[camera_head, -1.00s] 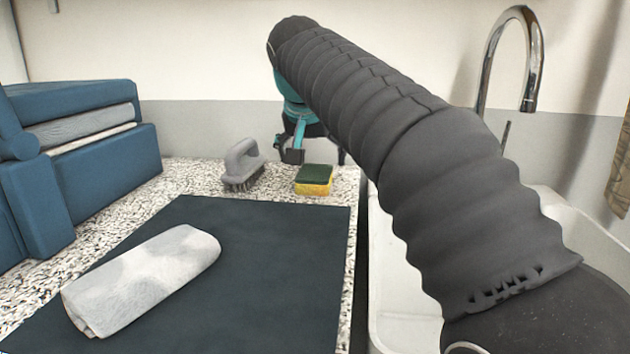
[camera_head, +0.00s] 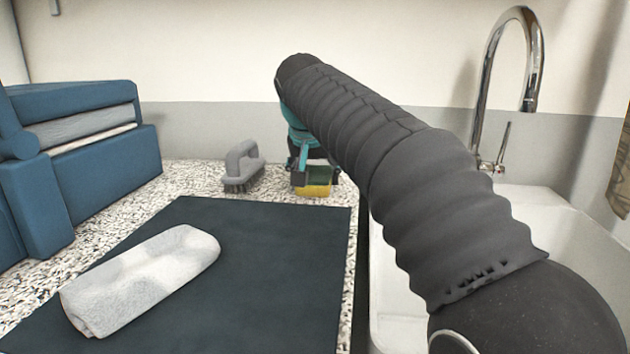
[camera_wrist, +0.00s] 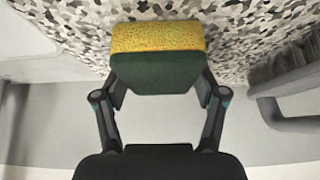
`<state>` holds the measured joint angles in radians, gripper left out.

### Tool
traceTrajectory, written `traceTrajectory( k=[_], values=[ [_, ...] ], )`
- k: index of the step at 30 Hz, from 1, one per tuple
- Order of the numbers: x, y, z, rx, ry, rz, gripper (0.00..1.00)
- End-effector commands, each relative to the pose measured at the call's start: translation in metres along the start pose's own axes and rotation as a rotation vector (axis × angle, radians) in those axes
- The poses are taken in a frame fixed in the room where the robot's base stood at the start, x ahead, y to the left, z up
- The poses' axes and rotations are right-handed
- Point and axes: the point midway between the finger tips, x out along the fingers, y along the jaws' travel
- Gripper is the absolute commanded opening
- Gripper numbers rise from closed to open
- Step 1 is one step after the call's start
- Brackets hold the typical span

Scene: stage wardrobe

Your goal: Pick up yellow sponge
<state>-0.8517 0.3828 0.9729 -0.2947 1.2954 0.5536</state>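The yellow sponge (camera_head: 318,190) has a dark green top layer and is at the far right end of the speckled counter, just above or on it. It also shows in the wrist view (camera_wrist: 157,38), with its yellow edge at the top and its green face below. My gripper (camera_head: 315,180) reaches down over it, with one finger on each side. In the wrist view the fingers (camera_wrist: 160,88) press close against both sides of the sponge, and the gripper looks shut on it. The inner finger pads are mostly hidden.
A grey scrub brush (camera_head: 242,166) stands just left of the sponge. A dark mat (camera_head: 270,270) with a rolled grey cloth (camera_head: 145,280) lies nearer. A blue padded object (camera_head: 85,185) is at left. A white sink (camera_head: 395,315) and a chrome faucet (camera_head: 535,70) are at right.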

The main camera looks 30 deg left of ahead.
Motion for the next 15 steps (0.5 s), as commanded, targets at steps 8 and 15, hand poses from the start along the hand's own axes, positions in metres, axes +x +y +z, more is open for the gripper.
traceTrajectory(
  k=[8,15],
  values=[
    [0.0,-0.0001,0.0001,0.0,0.0,0.0,0.55],
    [-0.0023,-0.0001,-0.0015,0.0,0.0,0.0,0.55]
  ],
)
